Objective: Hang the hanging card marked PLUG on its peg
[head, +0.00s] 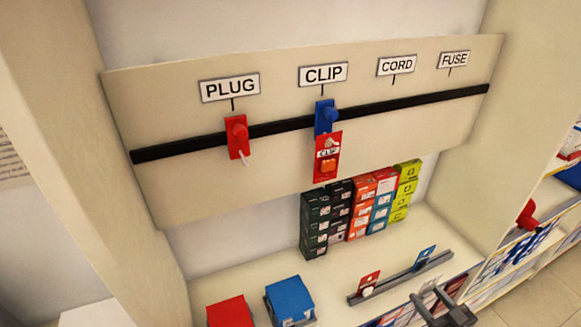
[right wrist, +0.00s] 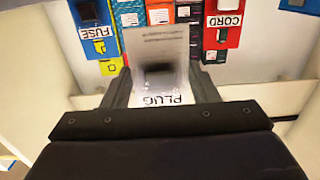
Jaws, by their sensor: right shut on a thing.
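My right gripper (head: 443,306) is low at the right in the head view, at the front of the shelf. In the right wrist view it is shut on a pale grey card marked PLUG (right wrist: 165,98), with a dark square on it. I cannot make out that card in the head view. The PLUG label (head: 230,88) is at the left of the board. Below it a red peg holder (head: 237,137) with a pale peg sits on the black rail, with no card on it. The gripper is well below and right of this peg. My left gripper is not in view.
A red CLIP card (head: 327,158) hangs below the blue holder (head: 326,117). Stacked boxes (head: 357,207) stand under the board. A low grey bar (head: 398,277) holds a red and a blue card. Red (head: 230,312) and blue (head: 290,298) boxes are at the front left.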

